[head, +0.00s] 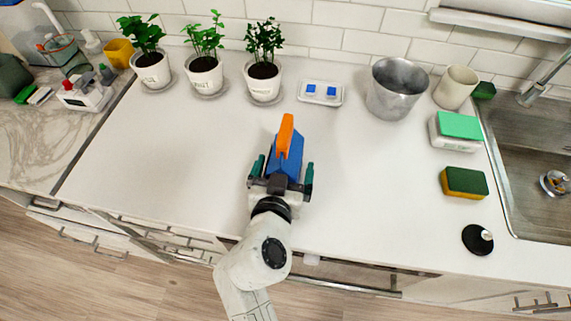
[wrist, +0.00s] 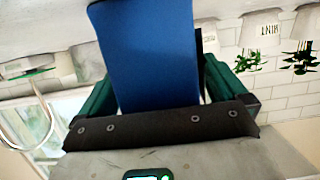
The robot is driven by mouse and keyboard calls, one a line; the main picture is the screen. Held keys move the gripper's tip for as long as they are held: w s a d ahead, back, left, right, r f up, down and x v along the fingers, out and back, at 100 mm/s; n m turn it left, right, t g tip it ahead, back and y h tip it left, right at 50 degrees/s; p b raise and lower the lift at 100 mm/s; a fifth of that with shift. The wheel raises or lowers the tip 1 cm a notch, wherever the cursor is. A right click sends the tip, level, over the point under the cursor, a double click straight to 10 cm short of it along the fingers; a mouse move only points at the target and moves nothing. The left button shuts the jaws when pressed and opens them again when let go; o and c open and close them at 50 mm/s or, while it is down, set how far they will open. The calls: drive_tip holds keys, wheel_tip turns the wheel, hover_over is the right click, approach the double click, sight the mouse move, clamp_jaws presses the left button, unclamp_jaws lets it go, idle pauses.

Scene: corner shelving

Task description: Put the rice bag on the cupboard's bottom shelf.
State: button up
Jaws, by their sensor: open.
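A blue packet with an orange end (head: 291,150) stands on the white counter in the head view. No lettering shows on it, so I cannot tell for sure that it is the rice bag. My gripper (head: 281,172) is open, with its green fingers on either side of the packet's near part. In the wrist view the blue packet (wrist: 150,55) fills most of the space between the fingers, with a narrow gap at the right. Contact at the left finger is unclear. No cupboard shelf is recognisable in either view.
Three potted plants (head: 204,75), a small tray with blue pieces (head: 320,93) and a metal pot (head: 396,90) stand at the back. A sponge (head: 464,182) and a black lid (head: 477,239) lie near the sink (head: 535,150). The counter (head: 150,165) is clear left of my gripper.

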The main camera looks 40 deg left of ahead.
drive_tip(key=c, duration=1.7)
drive_tip(key=shift+r, duration=0.15)
drive_tip(key=shift+c, duration=0.2)
